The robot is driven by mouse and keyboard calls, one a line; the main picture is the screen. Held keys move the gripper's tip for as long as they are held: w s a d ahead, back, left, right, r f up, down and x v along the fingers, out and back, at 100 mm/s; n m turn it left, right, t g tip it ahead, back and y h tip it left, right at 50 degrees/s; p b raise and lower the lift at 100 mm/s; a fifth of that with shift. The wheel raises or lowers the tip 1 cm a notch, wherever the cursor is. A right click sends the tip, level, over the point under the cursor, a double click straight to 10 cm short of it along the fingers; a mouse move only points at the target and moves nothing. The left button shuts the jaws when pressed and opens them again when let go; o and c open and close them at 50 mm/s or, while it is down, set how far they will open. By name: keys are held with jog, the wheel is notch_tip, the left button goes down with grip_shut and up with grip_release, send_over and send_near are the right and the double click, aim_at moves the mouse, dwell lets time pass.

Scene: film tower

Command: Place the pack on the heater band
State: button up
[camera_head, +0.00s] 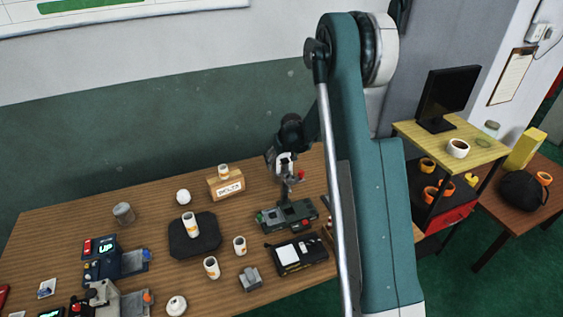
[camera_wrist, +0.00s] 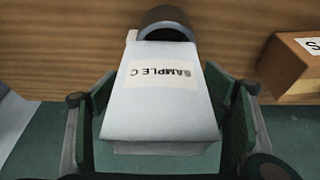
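The pack (camera_wrist: 165,105) is a white block with a label reading "SAMPLE C". In the wrist view it fills the space between the two green fingers of my gripper (camera_wrist: 165,130), which is shut on it. In the head view my gripper (camera_head: 284,172) is over the back right of the wooden table, above a grey-green device (camera_head: 288,216) with red parts. A dark round part (camera_wrist: 168,22) shows just beyond the pack's far end in the wrist view; whether they touch is unclear. I cannot tell which thing is the heater band.
A box labelled "DELTA" (camera_head: 226,184) stands left of my gripper, with a cup on top. A dark mat (camera_head: 195,245) and several white cups lie further left. A black device (camera_head: 297,255) is in front. A brown box (camera_wrist: 293,65) is at right in the wrist view.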

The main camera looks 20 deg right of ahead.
jog(key=shift+r, duration=0.15)
jog(key=shift+p+v, duration=0.5)
jog(key=shift+v, duration=5.45)
jog(key=shift+r, duration=0.15)
jog(key=s+a+r+t, duration=0.1)
jog(key=s+a+r, duration=0.5)
jog(key=s+r, duration=0.5)
jog(key=s+a+r, duration=0.5)
jog(key=s+r, duration=0.4)
jog(key=s, duration=0.3)
jog(key=s+a, duration=0.3)
jog(key=s, duration=1)
jog(key=s+a+t, duration=0.1)
jog(key=s+a, duration=0.2)
jog(key=s, duration=1)
jog(key=shift+s+t, duration=0.3)
jog(key=shift+s, duration=0.1)
